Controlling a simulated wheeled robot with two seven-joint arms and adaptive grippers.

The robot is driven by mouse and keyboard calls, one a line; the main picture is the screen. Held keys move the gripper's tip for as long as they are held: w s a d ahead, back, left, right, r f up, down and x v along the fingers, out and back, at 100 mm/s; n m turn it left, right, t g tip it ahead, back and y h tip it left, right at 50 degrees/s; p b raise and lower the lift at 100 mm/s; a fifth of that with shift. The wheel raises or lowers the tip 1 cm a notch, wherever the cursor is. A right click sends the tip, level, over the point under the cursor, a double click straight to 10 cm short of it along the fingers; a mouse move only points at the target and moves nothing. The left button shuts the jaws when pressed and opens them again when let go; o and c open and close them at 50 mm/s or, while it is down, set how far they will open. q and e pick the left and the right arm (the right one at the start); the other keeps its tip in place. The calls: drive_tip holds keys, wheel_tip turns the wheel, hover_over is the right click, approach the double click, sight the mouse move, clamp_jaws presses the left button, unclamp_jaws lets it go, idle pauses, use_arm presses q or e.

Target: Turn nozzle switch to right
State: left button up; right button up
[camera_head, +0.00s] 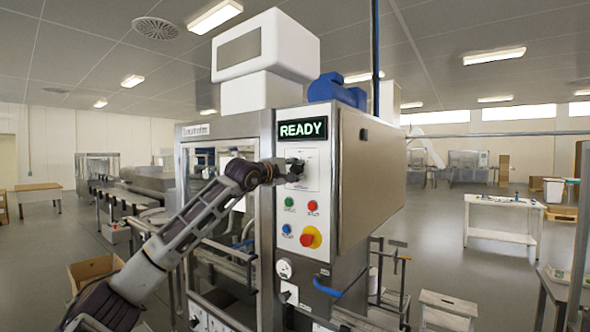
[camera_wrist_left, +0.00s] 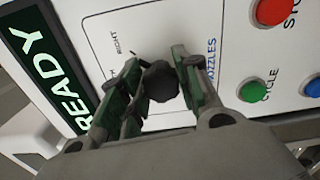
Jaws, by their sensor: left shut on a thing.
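The nozzle switch is a dark round knob on a white plate of the machine's control panel. In the left wrist view the knob (camera_wrist_left: 160,82) sits between my two left fingers, beside the printed words "NOZZLES" and "RIGHT". My left gripper (camera_wrist_left: 158,85) is shut on it. In the head view my left arm reaches in from the left, and the left gripper (camera_head: 284,171) is at the switch plate, just under the "READY" display (camera_head: 303,130). The gripper mostly hides the knob there. Which way the switch points is hard to tell. My right gripper is not in view.
Below the switch are a green button (camera_head: 289,202), a red button (camera_head: 312,205), a blue button (camera_head: 286,229) and a red emergency knob on yellow (camera_head: 311,238). A metal-framed glass enclosure stands left of the panel. A cardboard box (camera_head: 92,270) is on the floor at left.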

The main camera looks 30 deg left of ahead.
use_arm(q)
drive_tip(key=shift+m, duration=0.6)
drive_tip(key=shift+f, duration=0.1)
drive_tip(key=o, duration=1)
drive_tip(key=shift+o, duration=0.2)
drive_tip(key=s, duration=1.2)
drive_tip(key=shift+a, duration=0.45)
